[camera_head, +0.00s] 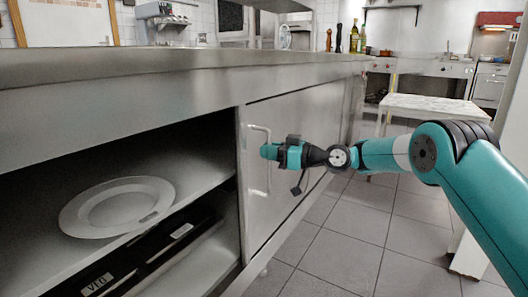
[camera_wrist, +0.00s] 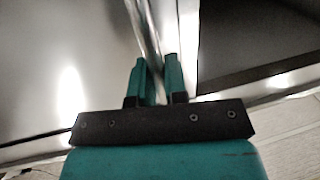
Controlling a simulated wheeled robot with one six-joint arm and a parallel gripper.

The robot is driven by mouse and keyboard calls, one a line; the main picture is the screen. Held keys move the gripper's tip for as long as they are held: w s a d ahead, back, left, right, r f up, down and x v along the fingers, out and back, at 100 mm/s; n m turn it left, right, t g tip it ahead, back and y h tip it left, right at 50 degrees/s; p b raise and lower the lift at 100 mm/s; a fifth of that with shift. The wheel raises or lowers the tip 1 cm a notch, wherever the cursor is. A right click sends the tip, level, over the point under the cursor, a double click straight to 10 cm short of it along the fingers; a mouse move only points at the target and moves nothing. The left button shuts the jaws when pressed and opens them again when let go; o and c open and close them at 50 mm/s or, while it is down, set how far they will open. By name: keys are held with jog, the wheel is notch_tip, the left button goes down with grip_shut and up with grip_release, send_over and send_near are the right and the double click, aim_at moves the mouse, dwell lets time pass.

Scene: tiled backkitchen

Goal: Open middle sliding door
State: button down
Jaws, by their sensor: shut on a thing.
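The sliding door (camera_head: 290,115) is a grey metal panel in the front of the steel counter. Its left edge stands beside an open bay. A vertical bar handle (camera_head: 257,190) is fixed near that left edge. My gripper (camera_head: 266,151) is at the handle, and its fingers are shut around the bar. In the wrist view, my two teal fingers (camera_wrist: 156,75) stand on either side of the handle bar (camera_wrist: 146,35). The door panel (camera_wrist: 60,60) fills the left of that view, and a dark gap lies at its right.
The open bay holds a white plate (camera_head: 117,207) on its upper shelf and dark flat items (camera_head: 150,262) below. The steel countertop (camera_head: 180,62) runs above. A small white table (camera_head: 435,108) stands at the right, with tiled floor (camera_head: 345,255) free before the counter.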

dwell(0.3)
jog(key=c, duration=1.2)
grip_release()
jog(key=shift+o, duration=0.2)
jog(key=b+v, duration=1.7)
jog(key=b, duration=0.1)
jog(key=shift+d+b, duration=0.15)
jog(key=shift+b, duration=0.2)
jog(key=shift+r, duration=0.1)
